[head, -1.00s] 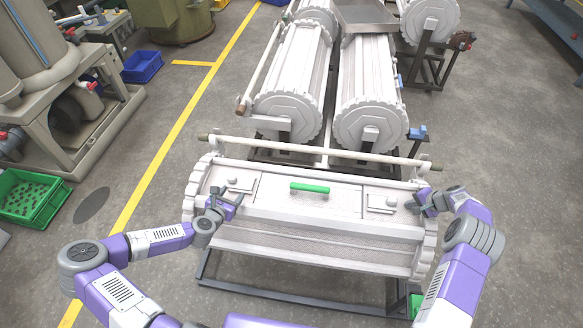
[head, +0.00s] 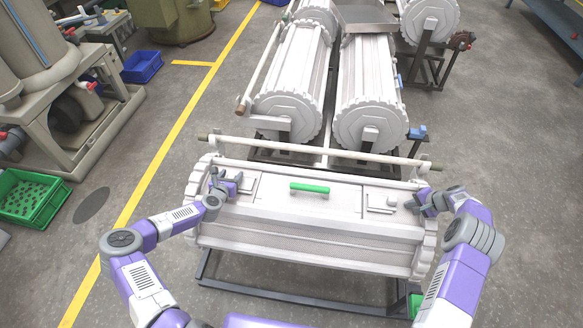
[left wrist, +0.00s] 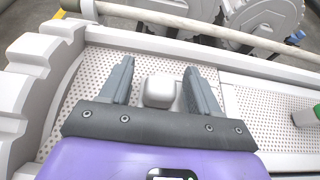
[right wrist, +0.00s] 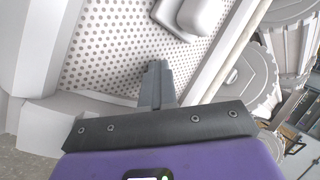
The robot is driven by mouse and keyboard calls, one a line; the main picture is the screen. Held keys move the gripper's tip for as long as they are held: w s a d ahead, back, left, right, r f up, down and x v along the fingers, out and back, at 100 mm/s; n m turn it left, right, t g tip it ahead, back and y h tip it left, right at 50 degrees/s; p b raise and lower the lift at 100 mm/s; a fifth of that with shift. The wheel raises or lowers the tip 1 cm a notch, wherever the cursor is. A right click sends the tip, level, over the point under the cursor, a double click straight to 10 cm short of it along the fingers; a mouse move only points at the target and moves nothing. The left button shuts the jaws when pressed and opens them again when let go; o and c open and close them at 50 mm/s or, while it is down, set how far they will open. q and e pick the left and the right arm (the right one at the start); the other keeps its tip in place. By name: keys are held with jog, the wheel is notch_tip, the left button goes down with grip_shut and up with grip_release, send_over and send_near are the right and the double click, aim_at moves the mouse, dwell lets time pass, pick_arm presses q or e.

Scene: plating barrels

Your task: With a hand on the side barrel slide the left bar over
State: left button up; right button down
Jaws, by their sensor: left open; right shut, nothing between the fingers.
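The side barrel (head: 320,235) lies crosswise in front of me, pale and ribbed, with a green handle (head: 310,188) on its lid. The left bar (head: 245,187) is a pale fitting at the lid's left end. In the left wrist view its blocky knob (left wrist: 159,91) appears between the fingers; I cannot tell whether they touch it. My left gripper (head: 226,181) is open there, and its fingers also show in the left wrist view (left wrist: 159,85). My right gripper (head: 424,203) is shut and empty over the perforated right end of the barrel, beside the right bar (head: 381,203).
A long pale rod (head: 310,150) runs along the far side of the barrel. Two more barrels (head: 370,95) stand close behind it. A green crate (head: 33,197) and a machine stand left of the yellow floor line.

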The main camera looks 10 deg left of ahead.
pick_arm(q)
jog(key=shift+w+f, duration=0.35)
jog(key=shift+w, duration=0.25)
